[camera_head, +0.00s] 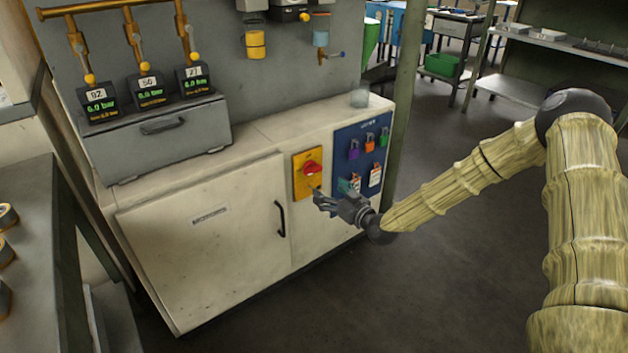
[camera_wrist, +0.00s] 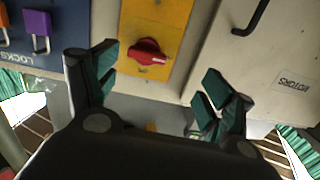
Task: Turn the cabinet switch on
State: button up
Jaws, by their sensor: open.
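The cabinet switch (camera_head: 312,168) is a red rotary knob on a yellow plate (camera_head: 301,182) on the front of a cream cabinet (camera_head: 185,232). In the wrist view the red knob (camera_wrist: 148,52) shows near the top centre on the yellow plate (camera_wrist: 158,14). My gripper (camera_head: 322,198) is in front of the cabinet, a little below the knob in the head view. In the wrist view my gripper (camera_wrist: 158,82) has its fingers spread apart, with nothing between them. The knob lies ahead of the gap between the fingertips, and no contact is visible.
A blue lock board (camera_head: 362,148) with coloured padlocks and tags hangs right of the plate. A black door handle (camera_head: 281,218) sticks out to the left. A grey box (camera_head: 158,135) with gauges stands on the cabinet. The floor (camera_head: 420,290) in front is clear.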

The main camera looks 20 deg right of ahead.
aim_at(316, 171)
jog(key=shift+t, duration=0.4)
jog(key=x, duration=0.3)
jog(key=d+b+x, duration=0.1)
jog(key=x, duration=0.3)
jog(key=r+b+x, duration=0.1)
jog(key=x, duration=0.3)
jog(key=shift+w+d, duration=0.3)
jog(key=shift+w, duration=0.2)
jog(key=c, duration=1)
